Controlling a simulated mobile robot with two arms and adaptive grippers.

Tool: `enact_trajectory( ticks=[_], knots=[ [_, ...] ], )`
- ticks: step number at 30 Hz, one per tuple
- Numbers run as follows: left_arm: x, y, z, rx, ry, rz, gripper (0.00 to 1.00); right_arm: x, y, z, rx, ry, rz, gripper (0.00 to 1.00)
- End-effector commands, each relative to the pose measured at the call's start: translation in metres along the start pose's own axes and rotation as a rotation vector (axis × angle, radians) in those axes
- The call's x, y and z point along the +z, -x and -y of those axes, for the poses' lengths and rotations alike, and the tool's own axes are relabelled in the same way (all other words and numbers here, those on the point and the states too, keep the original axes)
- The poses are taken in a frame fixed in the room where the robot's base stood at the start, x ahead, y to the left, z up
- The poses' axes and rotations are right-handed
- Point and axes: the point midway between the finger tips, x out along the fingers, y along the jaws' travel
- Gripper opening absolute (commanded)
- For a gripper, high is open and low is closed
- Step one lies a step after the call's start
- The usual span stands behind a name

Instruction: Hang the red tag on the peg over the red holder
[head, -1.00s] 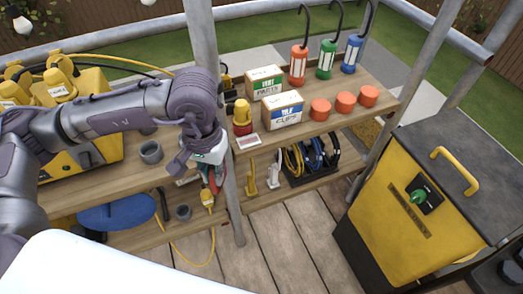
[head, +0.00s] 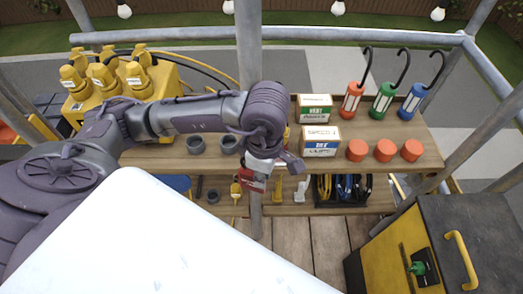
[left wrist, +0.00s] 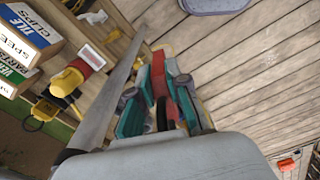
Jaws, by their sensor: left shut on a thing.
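My left gripper (head: 258,178) hangs in front of the shelf's front edge, beside the grey upright pole. It is shut on the red tag (left wrist: 158,78), which shows as a red strip between the fingers in the left wrist view. Most of the tag is hidden by the fingers. In the left wrist view a yellow piece with a red base (left wrist: 70,78) stands on the shelf, with a red-and-white label at its front. I cannot tell whether this is the red holder. I cannot make out the peg. My right gripper is not in view.
The grey pole (head: 249,60) stands close to my left gripper. Cartons (head: 320,141), orange caps (head: 384,150) and hooked red, green and blue lamps (head: 383,98) stand on the shelf (head: 425,155). A yellow-and-black cabinet (head: 420,235) is at the right.

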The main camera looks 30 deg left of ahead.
Motion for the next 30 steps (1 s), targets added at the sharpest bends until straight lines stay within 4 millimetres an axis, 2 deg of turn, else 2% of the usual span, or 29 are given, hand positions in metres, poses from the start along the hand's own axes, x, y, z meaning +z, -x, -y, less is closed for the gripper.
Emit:
enact_trajectory(
  ticks=[3, 9, 18, 30],
  knots=[
    [0.000, 0.003, 0.004, -0.004, 0.196, -0.001, 0.00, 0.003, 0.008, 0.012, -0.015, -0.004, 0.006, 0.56],
    [-0.002, 0.002, 0.005, -0.003, 0.341, -0.003, 0.00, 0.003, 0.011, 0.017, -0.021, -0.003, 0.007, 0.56],
    [-0.006, 0.001, -0.007, -0.003, 0.348, -0.004, 0.00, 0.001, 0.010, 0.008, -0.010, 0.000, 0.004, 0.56],
    [-0.014, -0.002, -0.030, -0.002, 0.347, -0.003, 0.00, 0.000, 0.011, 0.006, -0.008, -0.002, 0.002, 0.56]
  ],
)
